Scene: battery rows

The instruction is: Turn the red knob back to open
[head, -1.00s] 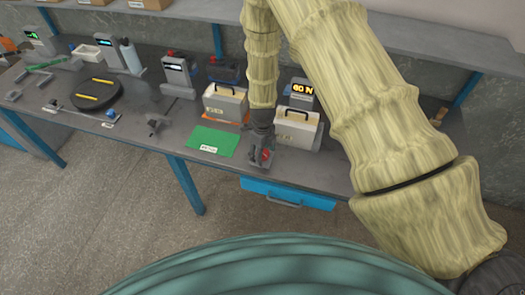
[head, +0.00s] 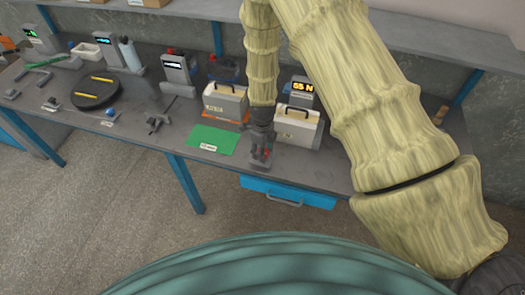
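The red knob (head: 267,152) is at the front edge of the bench, low in the middle of the head view. Only small patches of red show, as my gripper (head: 261,158) covers most of it. My gripper points down over the knob, with its dark fingers on either side of the red; it appears shut on it, though the contact is small in the picture.
Two pale boxes with black handles, one left (head: 225,104) and one right (head: 297,127), stand close to my gripper. A green mat (head: 211,140) lies to the left. A blue drawer (head: 288,193) hangs below the bench edge.

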